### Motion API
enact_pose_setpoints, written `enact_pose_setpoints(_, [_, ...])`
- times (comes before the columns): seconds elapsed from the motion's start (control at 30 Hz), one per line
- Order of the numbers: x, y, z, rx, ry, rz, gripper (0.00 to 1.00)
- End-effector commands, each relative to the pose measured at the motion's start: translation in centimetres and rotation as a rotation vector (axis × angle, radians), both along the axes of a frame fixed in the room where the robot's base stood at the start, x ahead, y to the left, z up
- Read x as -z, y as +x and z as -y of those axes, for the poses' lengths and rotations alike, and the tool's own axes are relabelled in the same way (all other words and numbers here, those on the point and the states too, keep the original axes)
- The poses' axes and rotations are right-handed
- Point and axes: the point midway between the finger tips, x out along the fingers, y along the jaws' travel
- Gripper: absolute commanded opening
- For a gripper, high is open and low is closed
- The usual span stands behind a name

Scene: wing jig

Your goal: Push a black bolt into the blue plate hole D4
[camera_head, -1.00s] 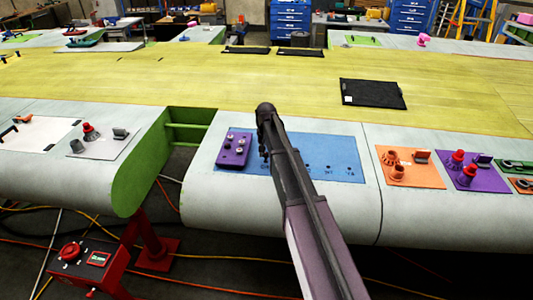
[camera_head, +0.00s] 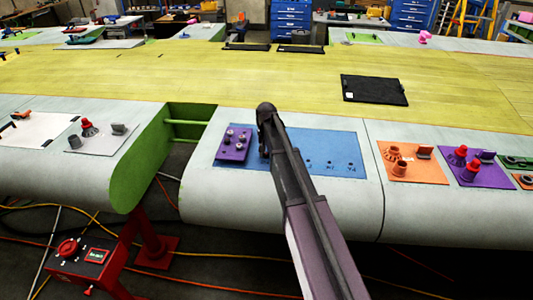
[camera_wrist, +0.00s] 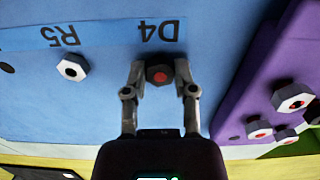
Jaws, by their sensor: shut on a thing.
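The blue plate (camera_head: 318,143) lies on the pale wing panel in the head view. It fills much of the wrist view (camera_wrist: 95,110). The D4 label (camera_wrist: 158,31) reads upside down there. My gripper (camera_wrist: 159,72) is shut on a dark hexagonal bolt (camera_wrist: 159,76) with a red centre, just beside that label. The bolt's head faces the camera; hole D4 itself is hidden beneath it, and I cannot tell how deep the bolt sits. In the head view my arm hides the gripper and the bolt.
A purple block (camera_head: 234,144) with several bolts stands close beside the gripper, at right in the wrist view (camera_wrist: 268,80). Orange (camera_head: 412,163) and purple (camera_head: 473,166) plates with parts lie farther right.

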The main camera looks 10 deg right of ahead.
Motion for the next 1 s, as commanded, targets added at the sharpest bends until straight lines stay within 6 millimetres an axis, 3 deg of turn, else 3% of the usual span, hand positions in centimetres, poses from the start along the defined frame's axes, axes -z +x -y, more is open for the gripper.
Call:
enact_pose_setpoints(0.27, [0.03,0.0,0.04,0.001,0.0,0.0,0.0])
enact_pose_setpoints(0.3, [0.03,0.0,0.04,0.001,0.0,0.0,0.42])
enact_pose_setpoints(0.4, [0.03,0.0,0.05,0.001,0.0,0.0,0.71])
enact_pose_setpoints(0.43, [0.03,0.01,0.05,0.001,0.0,0.0,0.76])
enact_pose_setpoints(1.0, [-0.38,-0.01,0.09,0.001,0.0,0.0,0.76])
